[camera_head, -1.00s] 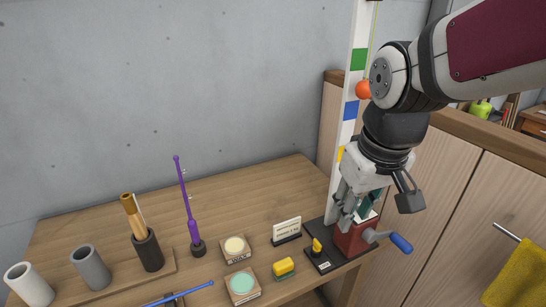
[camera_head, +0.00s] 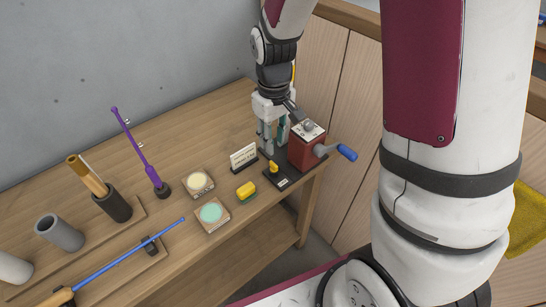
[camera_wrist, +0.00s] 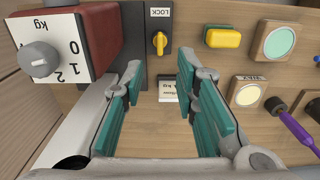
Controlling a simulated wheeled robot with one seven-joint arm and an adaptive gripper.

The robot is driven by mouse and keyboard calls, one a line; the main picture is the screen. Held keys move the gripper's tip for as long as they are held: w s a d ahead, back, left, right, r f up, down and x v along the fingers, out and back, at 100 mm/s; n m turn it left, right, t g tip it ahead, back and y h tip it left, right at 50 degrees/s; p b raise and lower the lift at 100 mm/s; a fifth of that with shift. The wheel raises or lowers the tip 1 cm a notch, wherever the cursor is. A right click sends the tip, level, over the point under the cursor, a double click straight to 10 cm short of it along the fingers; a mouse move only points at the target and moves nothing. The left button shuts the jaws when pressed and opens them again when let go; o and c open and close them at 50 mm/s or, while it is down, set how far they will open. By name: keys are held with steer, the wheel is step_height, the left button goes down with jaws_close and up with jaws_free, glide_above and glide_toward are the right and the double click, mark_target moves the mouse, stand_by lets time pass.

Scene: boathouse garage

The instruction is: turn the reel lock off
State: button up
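The reel lock is a small yellow knob (camera_head: 274,167) on a black plate labelled LOCK in the wrist view, in front of the red reel box (camera_head: 309,150). In the wrist view the knob (camera_wrist: 160,41) stands upright in the picture, beyond and between my fingers. My gripper (camera_wrist: 160,95) is open with teal finger pads and nothing between them. In the head view my gripper (camera_head: 274,142) points down behind the knob, close to the left side of the red box. The gap between fingertips and knob is hard to judge.
The red box has a grey dial and a blue-handled crank (camera_head: 347,152) on its right. A purple rod (camera_head: 139,150) stands farther left.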

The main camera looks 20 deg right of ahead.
mark_target(274, 163)
step_height(274, 163, down, 9)
steer(key=shift+r+p, duration=0.2)
steer(key=shift+p, duration=0.1)
jaws_close()
